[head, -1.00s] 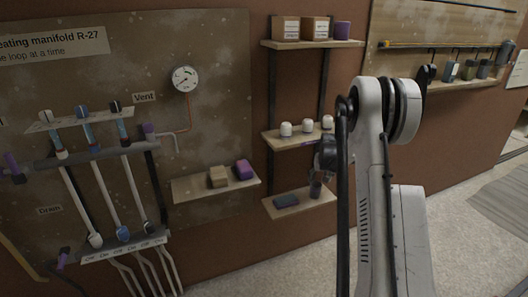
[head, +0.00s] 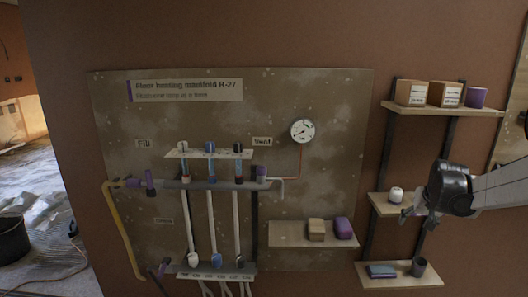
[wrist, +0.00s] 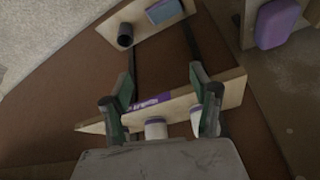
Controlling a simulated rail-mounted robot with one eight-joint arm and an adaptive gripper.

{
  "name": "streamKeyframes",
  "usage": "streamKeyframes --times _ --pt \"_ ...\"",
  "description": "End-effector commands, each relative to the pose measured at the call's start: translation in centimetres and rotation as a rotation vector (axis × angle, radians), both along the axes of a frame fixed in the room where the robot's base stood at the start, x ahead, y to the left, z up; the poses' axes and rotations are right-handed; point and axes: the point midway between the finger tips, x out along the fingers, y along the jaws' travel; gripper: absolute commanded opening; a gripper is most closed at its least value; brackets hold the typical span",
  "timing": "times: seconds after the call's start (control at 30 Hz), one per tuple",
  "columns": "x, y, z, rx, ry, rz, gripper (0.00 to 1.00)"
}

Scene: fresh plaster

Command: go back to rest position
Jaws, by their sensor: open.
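My gripper (head: 414,210) is at the right of the head view, in front of the middle wall shelf (head: 382,208). In the wrist view my gripper (wrist: 162,88) has its two green-and-dark fingers spread, with nothing held between them. The middle shelf (wrist: 232,88) with its purple label lies beyond the fingers there. White rounded items stand on it, one near the palm (wrist: 155,129) and one by the right finger. In the head view one white item (head: 396,194) shows; my gripper may hide others.
A lower shelf (head: 430,281) holds a blue block (head: 382,271) and a dark cup (head: 418,267). The top shelf (head: 450,107) carries boxes. Left stand the manifold board (head: 330,100), gauge (head: 302,131) and a small shelf (head: 290,240) with a tan and a purple block.

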Motion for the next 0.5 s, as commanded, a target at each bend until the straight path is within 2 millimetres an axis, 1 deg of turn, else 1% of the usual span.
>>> streamKeyframes --times 0.03,0.2,0.37,0.5 --pt "-0.7 1.6 1.5 -0.004 -0.004 0.013 0.58" --pt "-3.1 6.6 5.6 -0.017 -0.018 0.057 0.58" --pt "-6.0 11.2 8.9 -0.03 -0.034 0.1 0.58" --pt "-9.0 14.9 11.3 -0.041 -0.048 0.134 0.58"
